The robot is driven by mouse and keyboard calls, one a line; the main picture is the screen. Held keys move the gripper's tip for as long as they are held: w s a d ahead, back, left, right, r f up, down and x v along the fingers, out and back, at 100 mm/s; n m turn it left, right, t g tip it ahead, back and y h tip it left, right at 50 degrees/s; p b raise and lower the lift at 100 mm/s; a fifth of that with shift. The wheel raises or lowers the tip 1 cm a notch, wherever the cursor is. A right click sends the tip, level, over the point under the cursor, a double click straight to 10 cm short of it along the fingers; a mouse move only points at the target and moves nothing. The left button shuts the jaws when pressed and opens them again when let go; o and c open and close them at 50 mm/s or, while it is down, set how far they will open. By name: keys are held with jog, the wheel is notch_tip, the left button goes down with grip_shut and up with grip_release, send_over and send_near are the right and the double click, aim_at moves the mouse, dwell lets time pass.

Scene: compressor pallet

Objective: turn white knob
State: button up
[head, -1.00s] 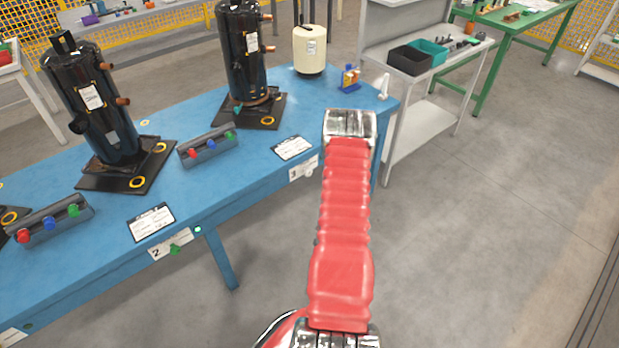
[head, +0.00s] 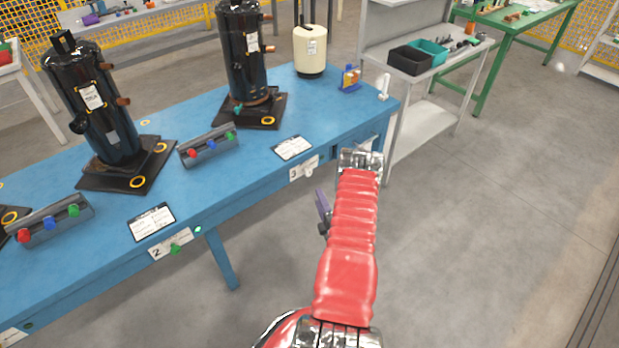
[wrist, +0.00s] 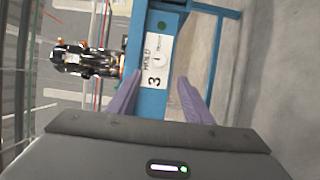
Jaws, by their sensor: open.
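The white knob (head: 309,172) is on the number 3 label plate (head: 297,173) on the front edge of the blue workbench (head: 240,190). In the wrist view the number 3 plate (wrist: 154,73) shows ahead, between the fingertips in the picture; the white knob (wrist: 158,59) is small and pale against it. My gripper (wrist: 160,76) is open and empty, with its two purple fingers apart and short of the plate. In the head view one purple finger (head: 323,207) shows left of my red arm, and the other is hidden.
A green knob (head: 175,249) is on the number 2 plate to the left. Black compressors (head: 243,55) and button boxes (head: 209,146) stand on the bench. A grey shelf cart (head: 430,115) is at the right. The floor in front is clear.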

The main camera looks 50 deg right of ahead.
aim_at(309, 175)
jog(key=shift+w, duration=0.15)
jog(key=x, duration=1.3)
jog(key=shift+w+d, duration=0.2)
jog(key=shift+c, duration=0.7)
jog(key=shift+f, duration=0.1)
jog(key=c, duration=0.9)
